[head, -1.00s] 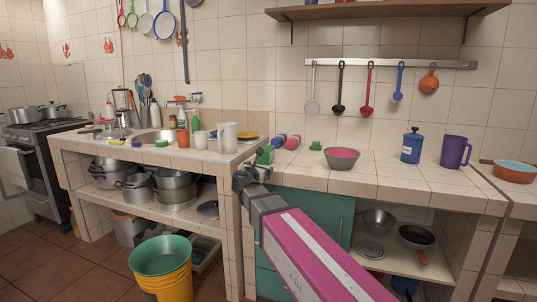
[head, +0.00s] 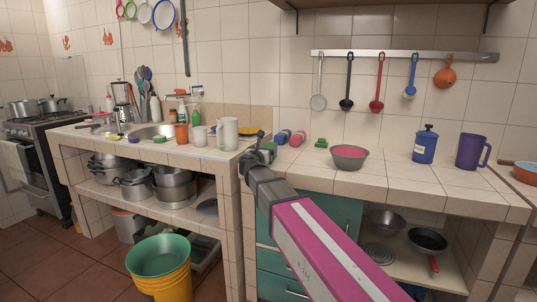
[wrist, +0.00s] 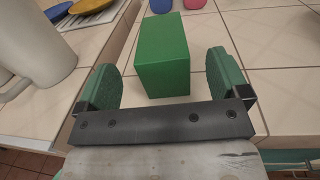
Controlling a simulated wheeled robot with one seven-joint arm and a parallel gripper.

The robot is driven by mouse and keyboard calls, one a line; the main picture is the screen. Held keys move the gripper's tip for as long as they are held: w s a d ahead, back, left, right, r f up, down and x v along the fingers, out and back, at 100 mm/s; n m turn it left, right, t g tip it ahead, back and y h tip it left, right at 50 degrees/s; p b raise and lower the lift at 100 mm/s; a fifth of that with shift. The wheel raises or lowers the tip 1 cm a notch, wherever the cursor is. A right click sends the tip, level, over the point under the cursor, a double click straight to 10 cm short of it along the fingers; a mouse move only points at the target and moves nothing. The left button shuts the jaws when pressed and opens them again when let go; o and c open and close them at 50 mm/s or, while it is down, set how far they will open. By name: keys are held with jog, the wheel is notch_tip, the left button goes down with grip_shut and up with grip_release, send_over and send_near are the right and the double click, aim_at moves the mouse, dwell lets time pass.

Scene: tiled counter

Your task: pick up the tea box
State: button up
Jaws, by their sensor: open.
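The tea box is most likely the green box (wrist: 163,55) standing on the tiled counter in the wrist view. My gripper (wrist: 164,72) is open, with one green-padded finger on each side of the box in the picture. A gap shows between the box and each finger, and the jaws hold nothing. In the head view my gripper (head: 257,158) is at the counter's left front part. Green shows there at the fingers, and I cannot tell box from finger pads.
A pale pitcher (wrist: 32,45) stands close to the left finger; it also shows in the head view (head: 228,134). Further right are a bowl with pink contents (head: 346,158), a blue canister (head: 425,146) and a purple mug (head: 471,151). Counter tiles right of the box are clear.

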aim_at(267, 147)
jog(key=shift+f+x, duration=0.15)
jog(key=shift+x, duration=1.15)
jog(key=shift+f+x, duration=0.2)
jog(key=shift+x, duration=1.15)
jog(key=c, duration=1)
